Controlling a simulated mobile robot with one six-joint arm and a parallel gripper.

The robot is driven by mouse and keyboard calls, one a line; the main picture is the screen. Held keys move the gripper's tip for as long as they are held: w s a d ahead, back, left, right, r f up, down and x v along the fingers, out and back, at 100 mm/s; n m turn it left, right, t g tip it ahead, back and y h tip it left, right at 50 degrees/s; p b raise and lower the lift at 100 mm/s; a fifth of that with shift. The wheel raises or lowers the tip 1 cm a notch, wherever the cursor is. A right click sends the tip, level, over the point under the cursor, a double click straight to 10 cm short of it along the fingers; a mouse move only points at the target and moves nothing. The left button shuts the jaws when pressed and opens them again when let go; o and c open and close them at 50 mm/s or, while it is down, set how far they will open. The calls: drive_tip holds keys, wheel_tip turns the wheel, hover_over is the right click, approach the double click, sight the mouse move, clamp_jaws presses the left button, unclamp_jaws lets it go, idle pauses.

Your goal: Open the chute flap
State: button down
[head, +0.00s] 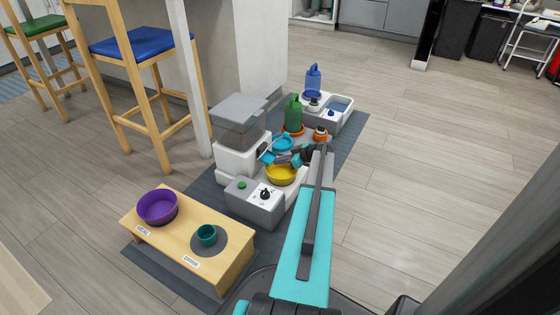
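The feeder (230,160) is a white unit with a grey see-through hopper (240,118) on top, left of my arm in the head view. Its front faces right, with a dark opening (263,149) on that side. My gripper (268,158) is small in this view and reaches left from my teal and dark wrist to close beside the feeder's front. I cannot tell whether it touches the flap or whether its fingers are open. The chute flap is not clearly seen among the small teal parts there. A yellow bowl (281,175) sits below the gripper.
A grey control box (250,208) with a green button and black knob stands in front. A wooden stand (165,228) holds purple and teal bowls. A green bottle (293,110) and white water basin (346,112) stand behind. Open floor lies right; stools stand left.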

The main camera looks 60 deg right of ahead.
drive_tip(key=a+p+v, duration=0.1)
drive_tip(key=p+v, duration=0.5)
drive_tip(key=v, duration=0.7)
drive_tip(key=shift+s+d+r, duration=0.2)
drive_tip(key=shift+s+d, duration=0.15)
drive_tip(key=shift+d, duration=0.1)
